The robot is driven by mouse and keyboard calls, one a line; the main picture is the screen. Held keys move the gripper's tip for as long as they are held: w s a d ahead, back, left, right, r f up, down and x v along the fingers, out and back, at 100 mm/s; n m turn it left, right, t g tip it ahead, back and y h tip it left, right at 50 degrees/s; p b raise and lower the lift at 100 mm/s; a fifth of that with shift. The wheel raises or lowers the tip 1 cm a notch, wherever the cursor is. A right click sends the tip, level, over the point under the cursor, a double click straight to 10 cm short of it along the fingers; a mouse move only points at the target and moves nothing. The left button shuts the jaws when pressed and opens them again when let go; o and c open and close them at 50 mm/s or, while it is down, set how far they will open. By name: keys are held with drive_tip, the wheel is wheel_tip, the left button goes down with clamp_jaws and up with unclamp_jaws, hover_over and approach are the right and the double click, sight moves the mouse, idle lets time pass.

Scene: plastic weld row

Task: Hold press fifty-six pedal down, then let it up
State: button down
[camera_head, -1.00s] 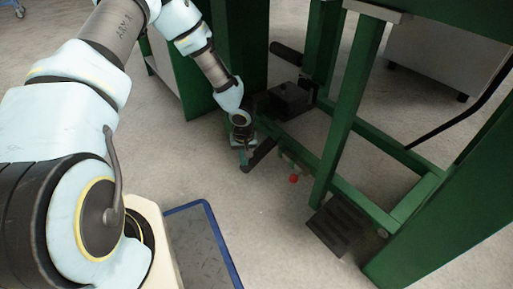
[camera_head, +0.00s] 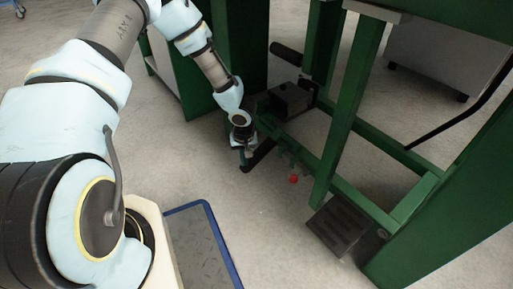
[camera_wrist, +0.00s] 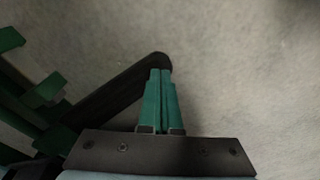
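A black bar-shaped pedal (camera_head: 262,153) sticks out low from the green press frame, near the floor. My gripper (camera_head: 242,156) is at its outer end, pointing down. In the wrist view the two green fingers (camera_wrist: 160,98) lie side by side, shut with only a thin slit between them. The black pedal (camera_wrist: 118,98) runs from the lower left to a rounded end beside the fingertips, which overlap that end. Whether the tips touch it, and how far down it is, I cannot tell. No press number is readable.
A ribbed black foot pedal (camera_head: 340,226) sits at the right by the green frame (camera_head: 340,115). A red knob (camera_head: 293,179) hangs below the lower rail. A black box (camera_head: 290,97) is behind the bar pedal. Grey floor lies open in front.

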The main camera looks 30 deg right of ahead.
drive_tip(key=shift+r+p, duration=2.7)
drive_tip(key=shift+p, duration=1.05)
drive_tip(key=shift+r+p, duration=0.75)
drive_tip(key=shift+p, duration=0.4)
